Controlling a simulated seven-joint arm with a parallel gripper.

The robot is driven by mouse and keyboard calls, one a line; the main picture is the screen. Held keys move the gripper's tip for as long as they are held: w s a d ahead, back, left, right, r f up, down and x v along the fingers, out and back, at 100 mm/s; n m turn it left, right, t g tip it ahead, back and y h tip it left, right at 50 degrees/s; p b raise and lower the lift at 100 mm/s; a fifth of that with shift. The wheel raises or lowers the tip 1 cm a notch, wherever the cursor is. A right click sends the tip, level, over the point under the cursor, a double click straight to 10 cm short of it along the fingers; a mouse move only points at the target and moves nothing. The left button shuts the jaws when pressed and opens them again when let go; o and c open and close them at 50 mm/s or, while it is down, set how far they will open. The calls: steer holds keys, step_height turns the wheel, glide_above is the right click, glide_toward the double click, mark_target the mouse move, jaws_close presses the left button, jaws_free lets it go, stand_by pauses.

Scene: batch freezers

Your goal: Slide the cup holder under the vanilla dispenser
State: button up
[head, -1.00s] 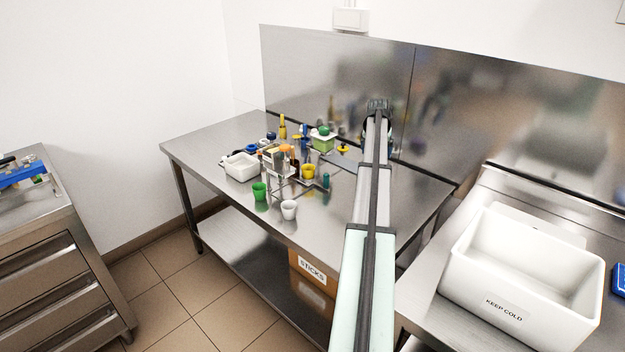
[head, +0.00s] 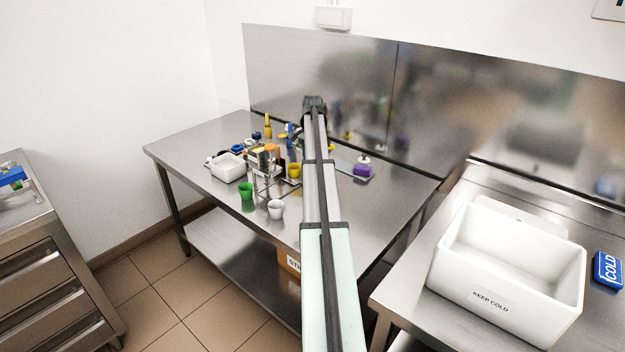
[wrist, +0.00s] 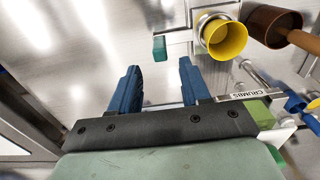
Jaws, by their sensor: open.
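In the wrist view a metal holder (wrist: 180,33) carries a yellow cup (wrist: 227,40) in its ring and has a teal knob (wrist: 159,48) at its left end. My gripper (wrist: 160,76) is open and empty, its two blue fingers spread below the knob in the picture. The knob lies in line with the gap between the fingertips, with no visible contact. The yellow cup also shows in the head view (head: 294,170), just left of my arm. My fingers are hidden there. I cannot tell which dispenser is vanilla.
Beside the yellow cup are a brown cup (wrist: 272,27) and a strip labelled CRUMBS (wrist: 246,96). Green (head: 247,191) and white (head: 276,209) cups stand near the table's front. A white tub (head: 228,168) is left; a purple jar (head: 362,167) stands right of my arm.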

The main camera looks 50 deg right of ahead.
step_height(320, 180, down, 9)
steer(key=shift+r, duration=0.1)
stand_by(0.3)
jaws_close()
stand_by(0.5)
